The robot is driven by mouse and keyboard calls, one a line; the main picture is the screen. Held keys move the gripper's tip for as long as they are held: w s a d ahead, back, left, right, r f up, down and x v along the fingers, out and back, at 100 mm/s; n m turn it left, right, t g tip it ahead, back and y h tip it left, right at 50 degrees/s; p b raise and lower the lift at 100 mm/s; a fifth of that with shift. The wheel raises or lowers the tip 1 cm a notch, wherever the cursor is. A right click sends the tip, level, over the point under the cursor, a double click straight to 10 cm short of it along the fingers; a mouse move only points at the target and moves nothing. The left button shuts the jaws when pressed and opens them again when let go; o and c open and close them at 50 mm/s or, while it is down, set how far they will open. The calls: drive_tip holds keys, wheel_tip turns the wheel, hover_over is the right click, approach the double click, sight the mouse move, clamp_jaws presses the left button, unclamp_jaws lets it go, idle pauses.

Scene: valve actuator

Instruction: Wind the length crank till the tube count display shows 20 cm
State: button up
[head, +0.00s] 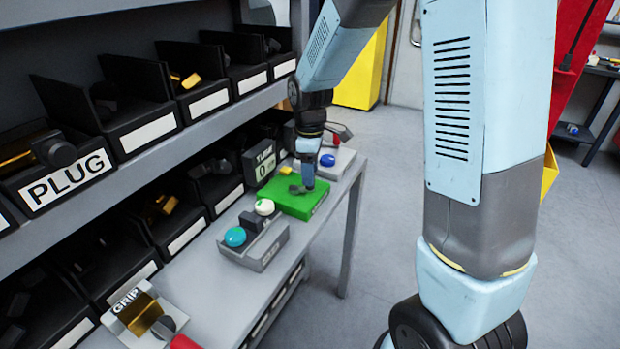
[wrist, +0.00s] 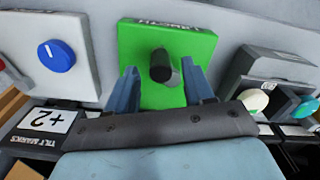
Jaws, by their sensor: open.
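The length crank is on a green box (head: 313,203), which also shows in the wrist view (wrist: 192,48) with an upside-down label that seems to read LENGTH. Its black crank knob (wrist: 160,65) stands up from the box, with a grey part beside it. My gripper (wrist: 160,72) is open, with one finger on each side of the knob in the wrist view; I cannot tell whether either touches it. In the head view my gripper (head: 303,186) is low over the green box and hides part of the crank. The tube count display (head: 264,168) reads 0.
A white box with a blue knob (head: 327,160) stands beyond the green box. A grey box with teal and white buttons (head: 256,243) stands on the near side. A tilt marks display (wrist: 48,120) reads +2. Shelf bins (head: 145,125) line the left; open floor lies right.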

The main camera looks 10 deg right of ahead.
drive_tip(key=shift+f, duration=1.4)
clamp_jaws()
